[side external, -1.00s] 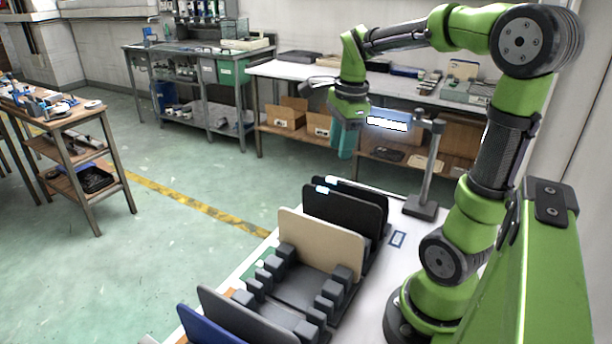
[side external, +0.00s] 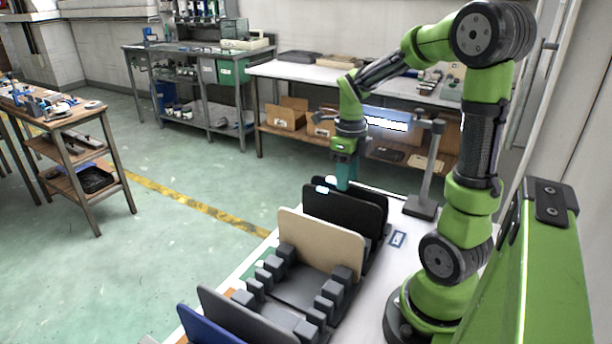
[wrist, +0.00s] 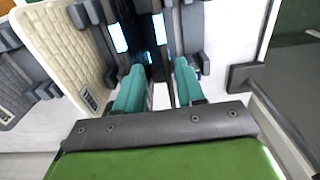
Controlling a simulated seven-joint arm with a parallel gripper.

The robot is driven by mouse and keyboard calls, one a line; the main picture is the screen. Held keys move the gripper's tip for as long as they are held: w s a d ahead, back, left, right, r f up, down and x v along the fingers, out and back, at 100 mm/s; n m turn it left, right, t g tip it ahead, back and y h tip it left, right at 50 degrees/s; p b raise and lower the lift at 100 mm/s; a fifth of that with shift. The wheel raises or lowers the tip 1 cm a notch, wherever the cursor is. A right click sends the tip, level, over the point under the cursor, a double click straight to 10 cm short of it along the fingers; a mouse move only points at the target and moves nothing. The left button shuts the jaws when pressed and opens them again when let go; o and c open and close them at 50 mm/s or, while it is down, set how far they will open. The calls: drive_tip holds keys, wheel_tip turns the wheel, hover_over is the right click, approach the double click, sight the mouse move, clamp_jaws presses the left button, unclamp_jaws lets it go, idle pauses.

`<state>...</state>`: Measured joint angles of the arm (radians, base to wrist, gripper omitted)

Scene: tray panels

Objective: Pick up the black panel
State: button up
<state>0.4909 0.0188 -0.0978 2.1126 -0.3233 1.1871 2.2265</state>
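Two black panels stand upright one behind the other in the dark grey rack, a front black panel (side external: 343,213) and a rear black panel (side external: 372,194) mostly hidden by it. My gripper (side external: 343,184) points down at their top edges, its teal fingertips partly hidden behind the front panel. In the wrist view my gripper (wrist: 160,78) is open, its two teal fingers apart with dark panel edges between and beyond them. I cannot tell from these views whether a finger touches a panel.
A beige panel (side external: 318,248) stands in front of the black ones, with a grey panel (side external: 240,318) and a blue panel (side external: 203,326) nearer the camera. A post on a dark base (side external: 420,208) stands at the right on the white table (side external: 396,262).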

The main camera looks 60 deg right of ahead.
drive_tip(key=shift+s+d+f, duration=0.1)
drive_tip(key=shift+d+f, duration=0.1)
drive_tip(key=shift+f, duration=1.5)
drive_tip(key=shift+s+d+f, duration=0.1)
drive_tip(key=shift+d+f, duration=0.1)
drive_tip(key=shift+f, duration=1.45)
clamp_jaws()
